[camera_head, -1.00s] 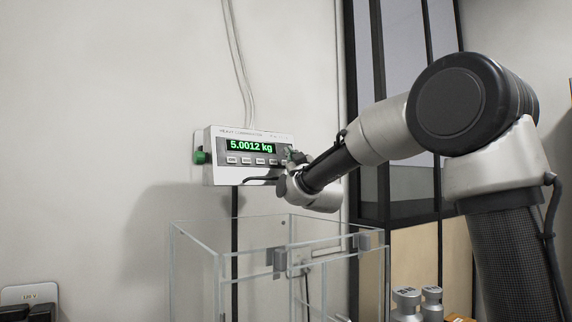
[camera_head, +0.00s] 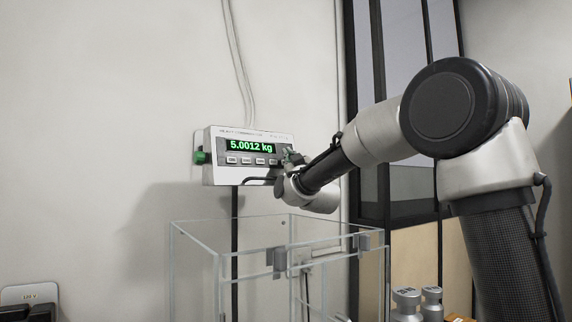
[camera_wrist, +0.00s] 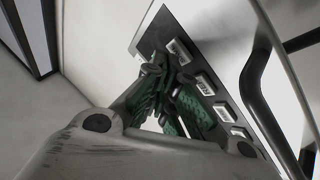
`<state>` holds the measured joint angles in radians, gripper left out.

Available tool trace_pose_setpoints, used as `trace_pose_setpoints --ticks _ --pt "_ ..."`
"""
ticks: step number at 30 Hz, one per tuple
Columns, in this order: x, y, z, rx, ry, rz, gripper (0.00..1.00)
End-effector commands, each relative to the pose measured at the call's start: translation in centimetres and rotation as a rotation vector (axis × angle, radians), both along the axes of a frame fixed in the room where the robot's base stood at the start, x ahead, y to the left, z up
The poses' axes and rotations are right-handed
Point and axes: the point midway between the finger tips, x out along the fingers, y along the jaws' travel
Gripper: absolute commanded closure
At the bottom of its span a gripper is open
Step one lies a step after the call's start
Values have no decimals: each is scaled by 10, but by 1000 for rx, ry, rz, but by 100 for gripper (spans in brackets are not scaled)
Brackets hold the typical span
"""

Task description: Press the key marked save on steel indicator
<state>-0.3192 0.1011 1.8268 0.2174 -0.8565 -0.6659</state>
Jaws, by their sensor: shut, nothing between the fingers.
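The steel indicator (camera_head: 214,172) is mounted on the wall at centre left in the head view. Its green display reads 5.0012 kg. A row of several small keys (camera_head: 246,161) runs below the display; their lettering is too small to read. My gripper (camera_head: 283,158) is at the row's right end and hides part of it. In the wrist view my gripper (camera_wrist: 168,68), with green finger pads, is shut and empty. Its tips are close beside the end key (camera_wrist: 178,50) on the indicator's key strip; I cannot tell whether they touch. Which key is save cannot be read.
A clear glass enclosure (camera_head: 195,240) stands below the indicator. Metal weights (camera_head: 406,300) stand at lower right. A green knob or connector (camera_head: 200,158) is on the indicator's left side. A dark cable (camera_wrist: 252,85) curves past the keys in the wrist view.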

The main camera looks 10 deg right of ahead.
Motion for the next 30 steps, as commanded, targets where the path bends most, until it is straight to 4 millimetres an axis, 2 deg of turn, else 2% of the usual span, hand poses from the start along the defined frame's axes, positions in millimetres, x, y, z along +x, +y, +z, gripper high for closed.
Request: trace_pose_setpoints --ticks 23,30 --pt "6 2 -2 0 1 0 100" --pt "-1 -1 1 0 0 0 100"
